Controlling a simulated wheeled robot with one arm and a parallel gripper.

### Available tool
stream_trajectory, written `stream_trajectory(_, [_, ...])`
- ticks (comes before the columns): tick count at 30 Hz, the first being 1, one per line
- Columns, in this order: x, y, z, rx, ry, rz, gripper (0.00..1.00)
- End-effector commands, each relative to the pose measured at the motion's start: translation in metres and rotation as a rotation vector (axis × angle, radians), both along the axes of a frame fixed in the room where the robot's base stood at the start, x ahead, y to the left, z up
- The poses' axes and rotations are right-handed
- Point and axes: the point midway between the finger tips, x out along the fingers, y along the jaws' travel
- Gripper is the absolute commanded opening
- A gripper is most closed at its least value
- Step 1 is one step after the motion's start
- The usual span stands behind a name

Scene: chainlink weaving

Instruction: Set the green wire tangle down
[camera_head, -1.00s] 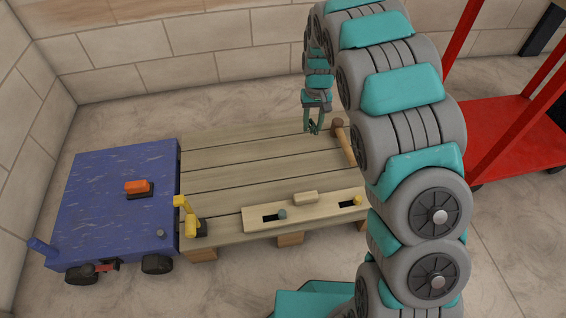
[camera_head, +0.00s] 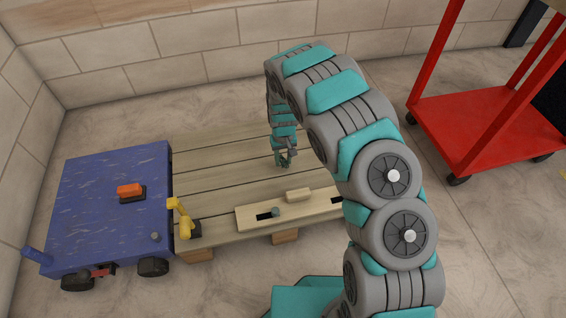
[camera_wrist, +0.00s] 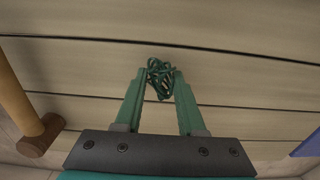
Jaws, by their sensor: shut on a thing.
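The green wire tangle (camera_wrist: 160,76) is a small knot of dark green loops between my fingertips in the wrist view. My gripper (camera_wrist: 158,88) is shut on it, with one green finger on each side. In the head view my gripper (camera_head: 284,163) points down over the right part of the wooden pallet (camera_head: 215,170). The tangle is too small to make out there. I cannot tell whether the tangle touches the boards.
A light board (camera_head: 250,222) with dark slots and a wooden block (camera_head: 298,195) lie in front. A yellow clamp (camera_head: 180,215) stands left, beside a blue cart (camera_head: 100,215). A wooden hammer (camera_wrist: 22,110) lies nearby in the wrist view. A red trolley (camera_head: 490,135) stands right.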

Motion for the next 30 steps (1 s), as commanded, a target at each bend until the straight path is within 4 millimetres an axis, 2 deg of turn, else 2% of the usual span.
stream_trajectory(1, [-0.001,0.0,-0.01,-0.001,0.003,0.0,0.0])
stream_trajectory(4, [-0.001,0.0,-0.02,-0.001,0.003,0.001,0.0])
stream_trajectory(14, [-0.001,0.0,-0.022,-0.001,0.002,0.0,0.0])
stream_trajectory(15, [-0.001,0.0,-0.023,-0.001,0.002,0.0,0.4])
stream_trajectory(23, [0.0,0.0,-0.022,-0.001,0.002,0.0,0.69])
stream_trajectory(30, [-0.001,0.0,-0.022,-0.001,0.002,0.0,0.69])
